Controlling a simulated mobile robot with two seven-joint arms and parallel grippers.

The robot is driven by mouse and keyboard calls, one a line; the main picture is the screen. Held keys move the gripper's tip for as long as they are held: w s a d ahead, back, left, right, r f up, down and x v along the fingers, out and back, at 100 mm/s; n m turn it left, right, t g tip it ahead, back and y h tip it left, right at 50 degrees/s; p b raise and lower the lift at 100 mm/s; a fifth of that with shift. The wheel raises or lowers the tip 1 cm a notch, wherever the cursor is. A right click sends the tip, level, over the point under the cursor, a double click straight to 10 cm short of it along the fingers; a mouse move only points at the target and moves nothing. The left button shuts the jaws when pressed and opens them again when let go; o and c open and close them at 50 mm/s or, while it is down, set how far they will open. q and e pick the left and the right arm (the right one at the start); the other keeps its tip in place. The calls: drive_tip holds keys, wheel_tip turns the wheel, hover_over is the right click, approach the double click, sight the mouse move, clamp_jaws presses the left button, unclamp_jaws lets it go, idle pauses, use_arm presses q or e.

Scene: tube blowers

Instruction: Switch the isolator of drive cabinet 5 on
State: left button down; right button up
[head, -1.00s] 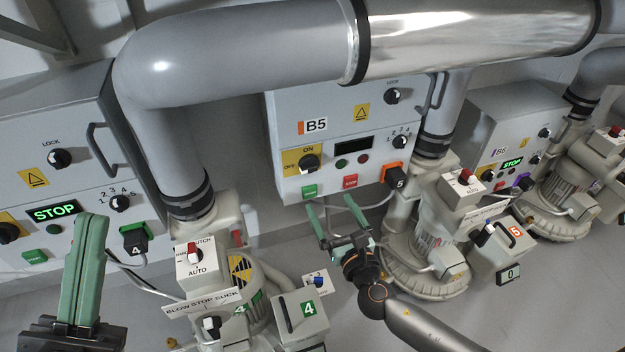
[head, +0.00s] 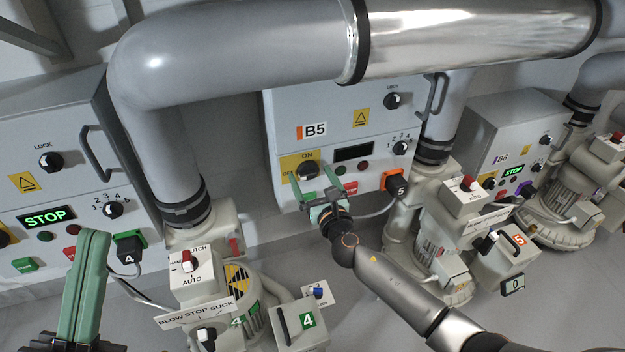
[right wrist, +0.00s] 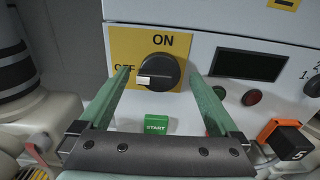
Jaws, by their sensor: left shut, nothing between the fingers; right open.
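Drive cabinet B5 (head: 285,130) is the grey box in the middle of the head view. Its isolator is a black rotary knob (head: 307,169) on a yellow ON/OFF plate, and its white mark points left to OFF in the right wrist view (right wrist: 160,72). My right gripper (head: 313,182) is open in front of the isolator. In the right wrist view its green fingers (right wrist: 158,85) stand to either side of the knob, and I cannot tell whether they touch it. My left gripper (head: 88,285) is shut and empty at the lower left, away from the B5 cabinet.
Below the isolator is a green START button (right wrist: 157,127). A dark display (head: 353,152) and an orange-framed plug 5 (head: 394,183) are to its right. Cabinet 4 (head: 50,140) stands left, B6 (head: 505,125) right. A large pipe (head: 240,55) crosses above; blowers stand below.

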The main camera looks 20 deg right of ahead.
drive_tip(key=c, duration=1.4)
